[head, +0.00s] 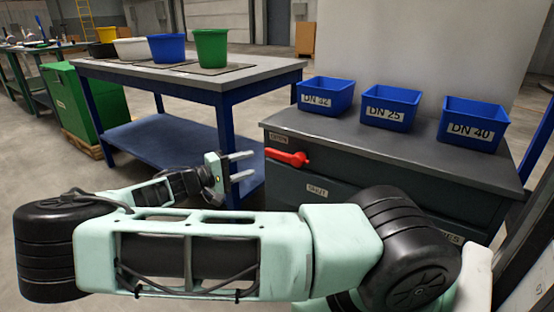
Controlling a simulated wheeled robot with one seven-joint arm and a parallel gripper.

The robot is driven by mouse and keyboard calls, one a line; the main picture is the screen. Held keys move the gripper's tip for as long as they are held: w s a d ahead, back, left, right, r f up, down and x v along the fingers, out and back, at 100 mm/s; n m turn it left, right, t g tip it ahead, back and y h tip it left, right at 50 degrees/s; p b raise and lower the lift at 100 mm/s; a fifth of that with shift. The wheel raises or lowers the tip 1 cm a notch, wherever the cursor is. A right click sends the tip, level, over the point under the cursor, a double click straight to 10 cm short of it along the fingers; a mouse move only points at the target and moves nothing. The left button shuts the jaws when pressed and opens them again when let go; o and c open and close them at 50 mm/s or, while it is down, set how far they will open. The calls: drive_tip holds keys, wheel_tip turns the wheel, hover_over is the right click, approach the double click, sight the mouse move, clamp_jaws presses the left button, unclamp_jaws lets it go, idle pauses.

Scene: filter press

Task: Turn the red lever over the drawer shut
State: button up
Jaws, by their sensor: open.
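The red lever (288,158) is on the front of the dark drawer cabinet (330,180), near its upper left corner. It lies roughly level, just below a small label reading OPEN. A second label reading SHUT (317,190) sits lower on the cabinet front. My gripper (243,166) is left of the lever, with its two fingers apart and pointing right. It is empty and does not appear to touch the lever. My arm crosses the lower part of the view and hides the lower cabinet front.
Blue bins marked DN 32 (326,95), DN 25 (390,106) and DN 40 (472,124) stand on the cabinet top. A blue-framed table (262,70) with several buckets stands behind my gripper. A green cabinet (92,105) is at the left. Open floor shows at the left.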

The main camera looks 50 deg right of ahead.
sight(274, 156)
drive_tip(key=b+x, duration=0.2)
drive_tip(key=x, duration=0.9)
clamp_jaws()
